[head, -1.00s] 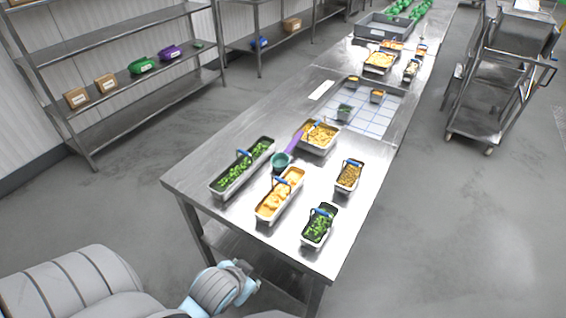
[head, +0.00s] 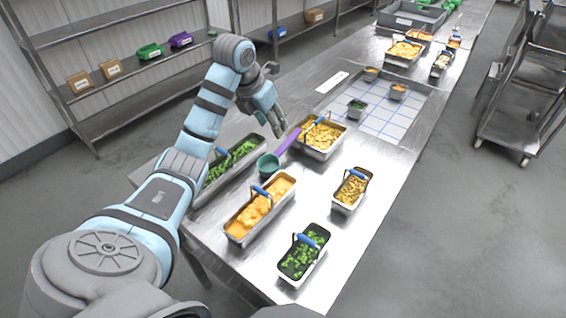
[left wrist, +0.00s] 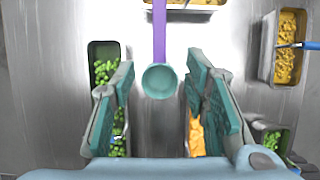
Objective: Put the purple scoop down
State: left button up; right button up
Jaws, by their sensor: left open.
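The purple scoop has a purple handle (head: 291,139) and a round teal bowl (head: 268,166). It lies at the table's middle, its bowl between the long pan of green vegetables (head: 232,164) and the pan of orange food (head: 259,209). Its handle runs toward a pan of yellow food (head: 319,139); I cannot tell whether it touches that rim. My left gripper (head: 275,129) is open and empty above the scoop. In the left wrist view, the scoop bowl (left wrist: 160,81) shows between the spread fingers (left wrist: 160,66), apart from both. My right gripper is not in view.
Pans with blue-handled tools, one of brown food (head: 350,190) and one of greens (head: 303,257), stand on the steel table (head: 345,235). A gridded area (head: 385,124) with small containers lies beyond. Shelves stand at left, a cart (head: 520,100) at right.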

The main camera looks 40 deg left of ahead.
aim_at(279, 151)
pick_arm(q)
notch_tip(279, 151, down, 5)
jog(key=shift+d+r+b, duration=0.15)
jog(key=shift+r+b, duration=0.05)
jog(key=shift+b, duration=0.8)
jog(key=x, duration=0.8)
jog(key=shift+b, duration=0.3)
jog(key=shift+w+f, duration=0.1)
jog(key=shift+f, duration=0.2)
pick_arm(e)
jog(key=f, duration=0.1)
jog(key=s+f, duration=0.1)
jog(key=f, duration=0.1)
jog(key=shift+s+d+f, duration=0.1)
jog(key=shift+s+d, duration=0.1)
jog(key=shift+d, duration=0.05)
pick_arm(q)
grip_shut()
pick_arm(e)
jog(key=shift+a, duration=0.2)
